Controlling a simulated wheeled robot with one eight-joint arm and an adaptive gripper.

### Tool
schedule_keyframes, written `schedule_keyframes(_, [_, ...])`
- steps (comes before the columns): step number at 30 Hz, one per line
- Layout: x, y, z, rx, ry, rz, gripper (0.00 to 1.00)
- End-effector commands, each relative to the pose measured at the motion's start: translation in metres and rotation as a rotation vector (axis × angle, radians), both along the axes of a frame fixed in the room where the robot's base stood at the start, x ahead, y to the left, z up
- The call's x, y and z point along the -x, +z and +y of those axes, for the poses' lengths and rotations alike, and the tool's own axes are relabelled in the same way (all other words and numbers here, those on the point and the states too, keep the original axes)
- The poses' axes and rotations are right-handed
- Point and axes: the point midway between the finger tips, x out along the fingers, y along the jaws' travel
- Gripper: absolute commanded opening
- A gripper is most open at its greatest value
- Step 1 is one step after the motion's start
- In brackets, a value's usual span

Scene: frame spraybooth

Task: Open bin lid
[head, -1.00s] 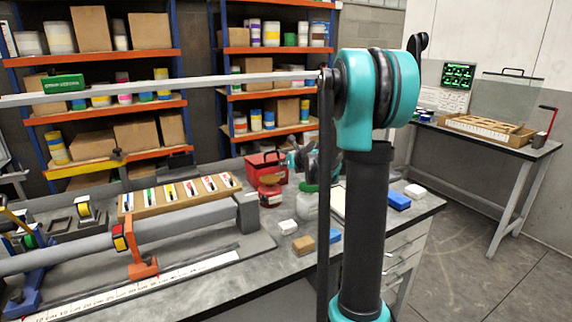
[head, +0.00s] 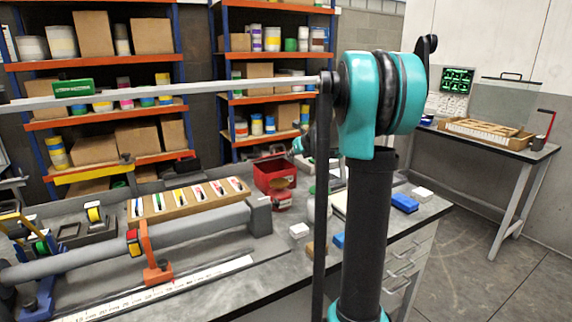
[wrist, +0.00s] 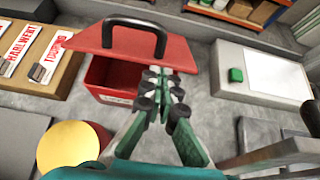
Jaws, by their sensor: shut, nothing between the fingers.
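The red bin (head: 272,178) stands on the workbench, and its dark inside shows from above. It also shows in the wrist view (wrist: 118,98), with a pale label on its front. Its red lid (wrist: 120,50), with a black arched handle (wrist: 160,32), is tilted up above the bin opening in the wrist view. I cannot make the lid out in the head view. My gripper (wrist: 163,76) is shut and empty, its fingertips at the lid's lower edge; I cannot tell whether they touch it.
A red can with a yellowish top (wrist: 75,148) stands close in front of the bin. A tray of labelled markers (head: 190,198) lies to its left. White (head: 300,230) and blue (head: 404,203) blocks lie nearby. Shelves (head: 100,110) stand behind the bench.

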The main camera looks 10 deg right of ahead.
Motion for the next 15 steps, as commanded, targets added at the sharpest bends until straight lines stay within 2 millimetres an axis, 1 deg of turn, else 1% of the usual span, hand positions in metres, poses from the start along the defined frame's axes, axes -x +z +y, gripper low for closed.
schedule_keyframes(1, [-0.003, 0.007, 0.000, 0.000, 0.000, 0.000, 0.00])
schedule_keyframes(6, [-0.016, 0.029, 0.004, 0.000, 0.001, 0.000, 0.00])
schedule_keyframes(11, [-0.031, 0.047, 0.009, 0.001, 0.002, 0.000, 0.00])
schedule_keyframes(15, [-0.047, 0.061, 0.014, 0.001, 0.002, -0.001, 0.00])
